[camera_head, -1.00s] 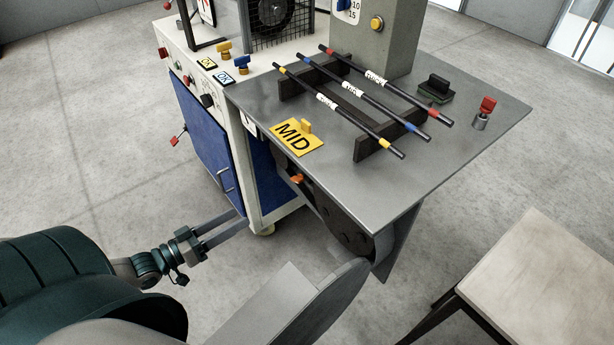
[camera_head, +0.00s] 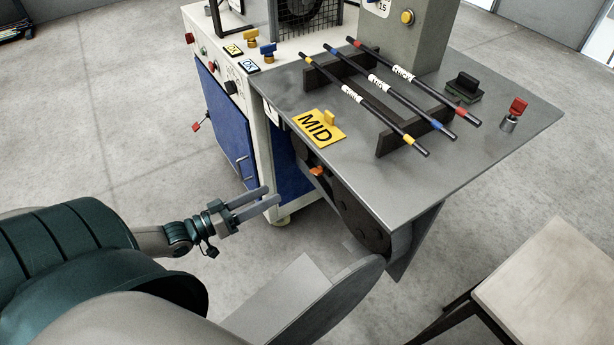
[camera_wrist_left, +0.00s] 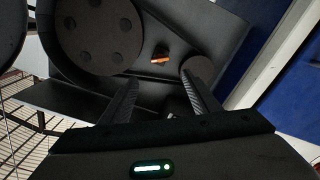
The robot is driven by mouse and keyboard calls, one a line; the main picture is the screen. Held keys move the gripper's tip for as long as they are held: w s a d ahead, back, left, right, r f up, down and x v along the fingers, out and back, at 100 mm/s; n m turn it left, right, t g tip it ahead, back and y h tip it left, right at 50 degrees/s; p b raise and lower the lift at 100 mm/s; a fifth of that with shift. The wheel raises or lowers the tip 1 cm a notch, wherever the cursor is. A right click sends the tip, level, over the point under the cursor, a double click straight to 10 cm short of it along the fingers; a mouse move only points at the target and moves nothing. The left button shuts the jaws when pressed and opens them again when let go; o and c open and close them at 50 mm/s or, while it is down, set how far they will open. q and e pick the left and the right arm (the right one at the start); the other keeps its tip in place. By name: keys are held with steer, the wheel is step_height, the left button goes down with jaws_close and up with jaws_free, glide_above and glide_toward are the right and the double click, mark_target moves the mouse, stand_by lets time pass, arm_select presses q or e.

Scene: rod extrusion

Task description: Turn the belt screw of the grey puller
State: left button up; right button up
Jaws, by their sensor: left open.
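The grey puller has a grey tabletop (camera_head: 445,170) with a dark belt wheel housing (camera_head: 362,215) under its near left edge. A small orange-handled part (camera_head: 316,171), which looks like the belt screw, sits under the table edge left of the wheels. In the left wrist view the orange part (camera_wrist_left: 161,60) shows beyond the fingertips, roughly between them, beside a large round dark wheel (camera_wrist_left: 98,38). My left gripper (camera_head: 271,195) is open and empty, below and left of the orange part and apart from it. My left gripper also shows in the wrist view (camera_wrist_left: 164,78). My right gripper is not in view.
A white cabinet with a blue door (camera_head: 228,130) stands close behind the left gripper. On the tabletop are a yellow MID sign (camera_head: 318,129) and several striped rods on a dark rack (camera_head: 398,138). A pale table (camera_head: 555,285) stands at lower right. Open floor lies left.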

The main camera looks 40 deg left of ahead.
mark_target(313, 173)
arm_select(q)
steer(key=b+x, duration=0.1)
steer(key=x, duration=1.2)
steer(key=shift+w+d, duration=0.15)
steer(key=shift+w, duration=0.15)
steer(key=shift+c, duration=0.3)
steer(key=c, duration=1)
